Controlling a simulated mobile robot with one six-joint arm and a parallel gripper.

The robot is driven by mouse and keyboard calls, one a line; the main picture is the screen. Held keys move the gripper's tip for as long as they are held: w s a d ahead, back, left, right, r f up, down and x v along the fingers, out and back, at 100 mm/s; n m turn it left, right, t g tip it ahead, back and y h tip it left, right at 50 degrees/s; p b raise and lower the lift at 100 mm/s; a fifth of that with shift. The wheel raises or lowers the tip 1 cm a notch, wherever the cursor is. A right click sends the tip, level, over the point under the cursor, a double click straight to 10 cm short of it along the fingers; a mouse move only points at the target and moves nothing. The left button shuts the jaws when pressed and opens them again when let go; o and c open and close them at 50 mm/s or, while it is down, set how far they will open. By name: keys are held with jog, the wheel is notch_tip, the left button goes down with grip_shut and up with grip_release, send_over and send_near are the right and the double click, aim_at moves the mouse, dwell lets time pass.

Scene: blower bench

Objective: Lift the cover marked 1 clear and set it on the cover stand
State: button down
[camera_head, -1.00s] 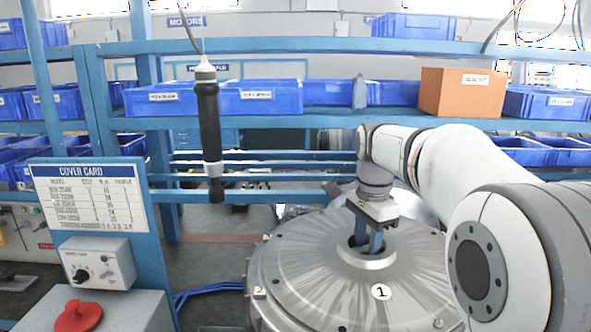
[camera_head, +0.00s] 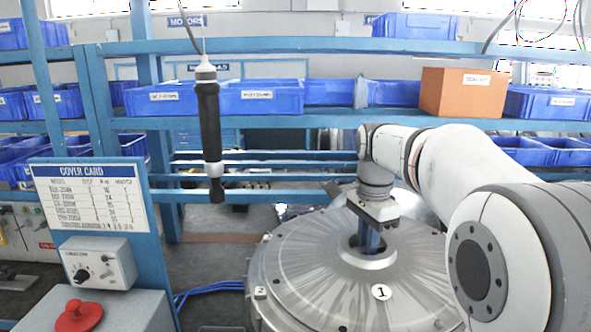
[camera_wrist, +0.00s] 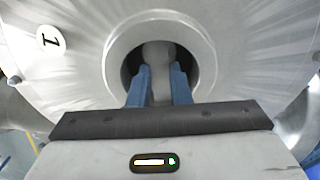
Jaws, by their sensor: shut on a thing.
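The cover marked 1 (camera_head: 320,275) is a large round grey metal disc at the lower centre of the head view. It has a raised ring (camera_head: 366,258) around a central opening, and its number tag also shows in the wrist view (camera_wrist: 50,40). My gripper (camera_head: 369,240) reaches down into that opening. In the wrist view my two blue fingers (camera_wrist: 158,80) are shut on a grey bar (camera_wrist: 158,54) that crosses the opening. The cover looks level. Whether it sits on its housing or hangs free cannot be told. I cannot make out the cover stand.
A black hanging tool (camera_head: 209,130) dangles left of my arm. A cover card (camera_head: 95,200), a dial box (camera_head: 97,262) and a red knob (camera_head: 79,316) stand at the left. Behind, blue shelves hold blue bins (camera_head: 258,97) and an orange box (camera_head: 462,93).

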jog(key=shift+r+p, duration=1.45)
jog(key=shift+p, duration=0.05)
dwell(2.8)
jog(key=shift+r+p, duration=0.75)
dwell(0.7)
jog(key=shift+r+p, duration=1.95)
jog(key=shift+r, duration=0.35)
